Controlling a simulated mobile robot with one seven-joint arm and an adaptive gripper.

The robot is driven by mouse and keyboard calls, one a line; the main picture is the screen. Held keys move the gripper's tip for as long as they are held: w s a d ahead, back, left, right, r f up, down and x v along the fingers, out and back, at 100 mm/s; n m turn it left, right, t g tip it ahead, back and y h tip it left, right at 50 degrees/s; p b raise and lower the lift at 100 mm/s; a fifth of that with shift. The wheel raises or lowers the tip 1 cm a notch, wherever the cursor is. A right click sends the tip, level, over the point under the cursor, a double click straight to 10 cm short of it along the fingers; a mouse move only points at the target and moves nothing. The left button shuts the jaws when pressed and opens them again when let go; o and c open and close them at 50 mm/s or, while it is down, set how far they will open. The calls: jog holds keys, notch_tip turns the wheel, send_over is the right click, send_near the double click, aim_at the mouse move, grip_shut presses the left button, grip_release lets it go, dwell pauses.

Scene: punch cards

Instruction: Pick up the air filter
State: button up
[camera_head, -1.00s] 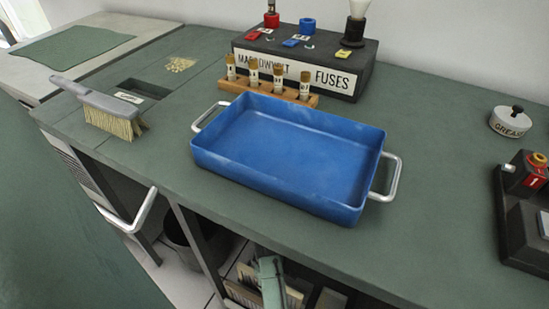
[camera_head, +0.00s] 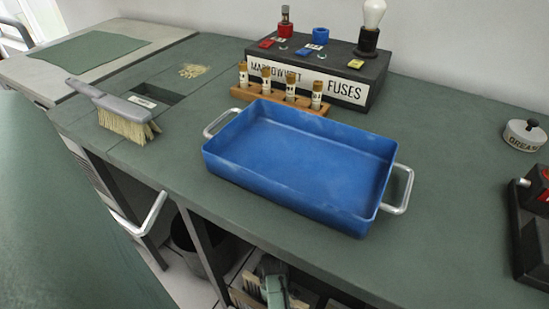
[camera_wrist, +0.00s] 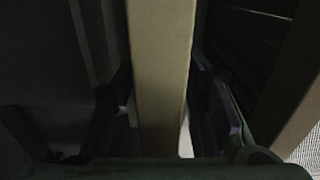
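In the wrist view a plain beige upright slab (camera_wrist: 160,60) runs down the middle of the picture. It may be the edge of the air filter, but its face is not visible, so I cannot be sure. My gripper (camera_wrist: 160,90) has one dark finger on each side of the slab. The fingers look very close to its sides; the dark picture does not show whether they press on it. In the head view, beige-edged panels (camera_head: 247,300) stand in the shelf under the bench, partly cut off by the frame.
A blue tray (camera_head: 300,160) with metal handles sits on the green bench (camera_head: 440,150). Behind it are a fuse rack (camera_head: 280,98) and a fuse box (camera_head: 375,75). A brush (camera_head: 115,110) lies left. Dark walls and another brown panel (camera_wrist: 290,75) crowd the gripper.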

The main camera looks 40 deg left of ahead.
grip_shut()
dwell(0.3)
notch_tip(320, 180, up, 10)
jog(key=shift+r+p, duration=0.1)
jog(key=shift+p, duration=0.2)
dwell(0.4)
